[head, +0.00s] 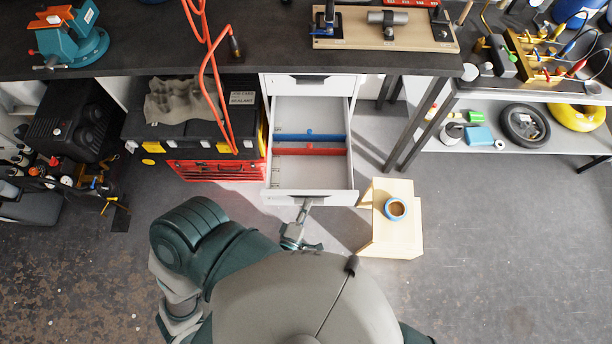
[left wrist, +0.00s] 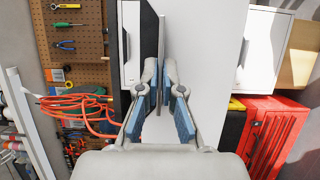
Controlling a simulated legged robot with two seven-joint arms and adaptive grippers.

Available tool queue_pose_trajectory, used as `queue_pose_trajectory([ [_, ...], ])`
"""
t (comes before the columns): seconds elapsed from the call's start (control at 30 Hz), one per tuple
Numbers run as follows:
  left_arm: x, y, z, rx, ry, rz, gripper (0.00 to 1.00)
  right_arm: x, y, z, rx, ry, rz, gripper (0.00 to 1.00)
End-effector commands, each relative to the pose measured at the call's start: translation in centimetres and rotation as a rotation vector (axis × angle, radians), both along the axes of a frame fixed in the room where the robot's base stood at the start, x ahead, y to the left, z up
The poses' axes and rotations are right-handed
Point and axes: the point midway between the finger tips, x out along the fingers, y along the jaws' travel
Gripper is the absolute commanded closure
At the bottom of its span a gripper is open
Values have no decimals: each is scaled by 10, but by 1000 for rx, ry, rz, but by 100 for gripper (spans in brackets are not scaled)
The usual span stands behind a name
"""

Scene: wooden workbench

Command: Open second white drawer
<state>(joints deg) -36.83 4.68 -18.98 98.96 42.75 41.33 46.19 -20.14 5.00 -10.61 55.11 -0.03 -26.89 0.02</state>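The white drawer unit (head: 354,85) stands under the workbench. Its second drawer (head: 341,171) is pulled well out, showing a pale interior with a blue divider (head: 318,136) and a red divider (head: 317,151). The top drawer (head: 310,84) above it is shut. My left gripper (head: 305,205) is at the front of the pulled-out drawer, by its handle. In the left wrist view, the fingers of the left gripper (left wrist: 161,85) are apart, with blue pads and a thin grey edge between them; contact cannot be made out. My right gripper is not in view.
A wooden step stool (head: 390,235) with a blue tape roll (head: 396,208) stands right of the drawer. A red toolbox (head: 219,172) and a dark case (head: 195,130) stand left of it. An orange cable (head: 212,60) hangs off the bench. Floor at right is clear.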

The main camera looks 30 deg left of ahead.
Motion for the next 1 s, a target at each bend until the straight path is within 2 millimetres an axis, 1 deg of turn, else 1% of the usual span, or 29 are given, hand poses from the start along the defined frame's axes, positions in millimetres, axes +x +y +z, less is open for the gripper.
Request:
queue_pose_trajectory([
  [0.03,-4,-5,-3,-4,10,-8,100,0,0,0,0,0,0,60],
  [0.13,-7,-6,-3,-3,9,-7,100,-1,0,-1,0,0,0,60],
  [0.47,-8,-6,-4,-3,10,-6,100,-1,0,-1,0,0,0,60],
  [0.6,-8,-6,-3,-2,9,-6,70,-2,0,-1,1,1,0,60],
  [0.87,-7,-5,-2,-1,4,-3,70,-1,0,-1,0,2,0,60],
  [0.93,-10,-5,-2,-1,5,-3,70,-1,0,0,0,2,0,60],
  [1.0,-17,-6,-2,0,7,-3,70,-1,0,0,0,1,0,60],
])
